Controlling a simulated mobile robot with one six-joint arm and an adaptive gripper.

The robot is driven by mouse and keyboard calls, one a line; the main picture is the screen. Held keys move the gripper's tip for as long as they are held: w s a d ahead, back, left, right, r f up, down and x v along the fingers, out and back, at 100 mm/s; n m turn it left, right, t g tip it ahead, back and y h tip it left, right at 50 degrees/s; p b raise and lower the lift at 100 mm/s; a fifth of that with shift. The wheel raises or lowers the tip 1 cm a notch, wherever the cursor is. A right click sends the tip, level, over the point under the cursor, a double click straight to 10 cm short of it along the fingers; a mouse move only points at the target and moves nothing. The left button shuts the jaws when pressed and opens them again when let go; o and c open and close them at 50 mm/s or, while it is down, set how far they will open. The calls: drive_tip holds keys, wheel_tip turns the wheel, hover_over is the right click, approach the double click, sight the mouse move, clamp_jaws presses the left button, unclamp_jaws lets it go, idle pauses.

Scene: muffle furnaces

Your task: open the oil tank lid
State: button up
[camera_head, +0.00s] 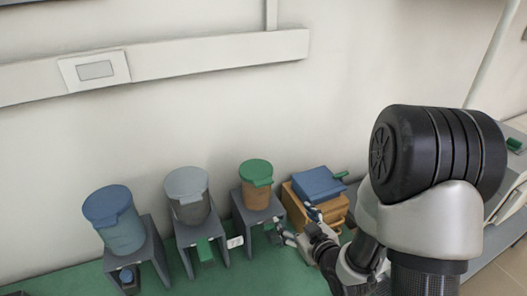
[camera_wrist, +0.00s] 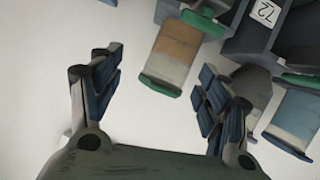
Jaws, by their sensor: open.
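Three lidded cylindrical tanks stand on grey stands in the head view: one with a blue lid (camera_head: 107,204), one with a grey lid (camera_head: 186,182) and one with a green lid (camera_head: 256,171). I cannot tell which is the oil tank; all three lids look shut. My gripper (camera_head: 298,226) is open and empty, to the right of and in front of the green-lidded tank. In the wrist view, the open fingers (camera_wrist: 155,75) spread wide, with the brown-and-grey tank (camera_wrist: 177,47) and its green lid (camera_wrist: 159,86) showing beyond and between them, apart from both.
An orange box (camera_head: 334,208) with a blue top (camera_head: 318,184) stands right of the tanks, close behind my gripper. A white tag reading 72 (camera_wrist: 265,13) sits among the stands. The green bench top (camera_head: 215,276) is clear in front. A white wall (camera_head: 140,130) closes the back.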

drive_tip(key=s+a+r+m+t+y+p, duration=0.1)
drive_tip(key=s+a+r+t+y+p, duration=0.1)
drive_tip(key=s+r+t+p, duration=0.15)
drive_tip(key=b, duration=0.8)
approach(265, 184)
drive_tip(key=shift+y, duration=0.3)
drive_tip(key=x, duration=1.1)
drive_tip(key=shift+d+f, duration=0.2)
drive_tip(key=shift+f, duration=0.15)
drive_tip(key=shift+c, duration=0.4)
drive_tip(key=shift+s+r, duration=0.1)
drive_tip(key=shift+r, duration=0.1)
drive_tip(key=c, duration=1.3)
